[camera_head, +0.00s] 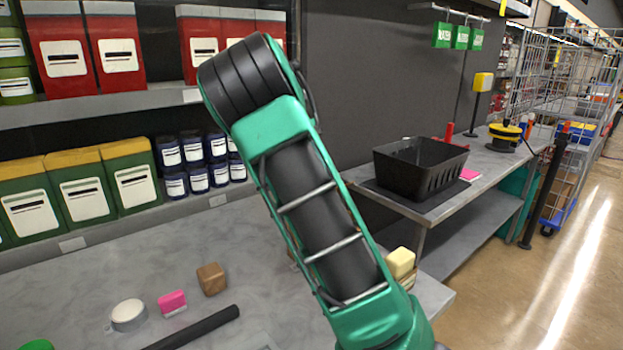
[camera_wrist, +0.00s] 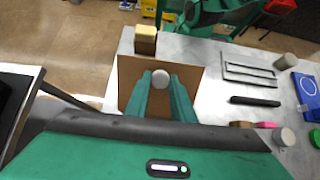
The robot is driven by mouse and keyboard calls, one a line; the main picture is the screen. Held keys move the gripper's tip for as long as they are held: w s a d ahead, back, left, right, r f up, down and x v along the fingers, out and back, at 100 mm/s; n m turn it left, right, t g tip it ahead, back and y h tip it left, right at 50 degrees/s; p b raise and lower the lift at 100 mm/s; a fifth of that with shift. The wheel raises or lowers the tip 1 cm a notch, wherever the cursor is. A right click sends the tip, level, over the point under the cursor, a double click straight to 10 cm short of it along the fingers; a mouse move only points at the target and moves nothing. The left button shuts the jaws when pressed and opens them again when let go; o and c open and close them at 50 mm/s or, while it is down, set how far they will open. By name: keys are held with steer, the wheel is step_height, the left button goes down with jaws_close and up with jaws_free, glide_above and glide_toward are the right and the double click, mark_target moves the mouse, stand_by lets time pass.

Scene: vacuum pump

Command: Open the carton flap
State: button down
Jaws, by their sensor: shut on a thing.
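The brown carton (camera_wrist: 131,73) is under my gripper in the wrist view, with a flat brown panel facing the camera. I cannot tell whether this panel is the flap or how far it stands open. A pale round knob-like thing (camera_wrist: 160,78) sits between the tips of my gripper (camera_wrist: 160,88), whose two green fingers are closed on it. It seems to be on the brown panel. In the head view my arm hides the gripper and most of the carton.
A pale yellow block (camera_head: 400,261) stands at the bench's right end. A black rod (camera_head: 198,328), a brown block (camera_head: 211,279), a pink block (camera_head: 172,303) and a white round lid (camera_head: 129,314) lie left of my arm. A black crate (camera_head: 415,170) stands on the side table.

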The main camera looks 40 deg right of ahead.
steer(key=shift+d+r, duration=0.1)
stand_by(0.4)
steer(key=c, duration=1.5)
jaws_free()
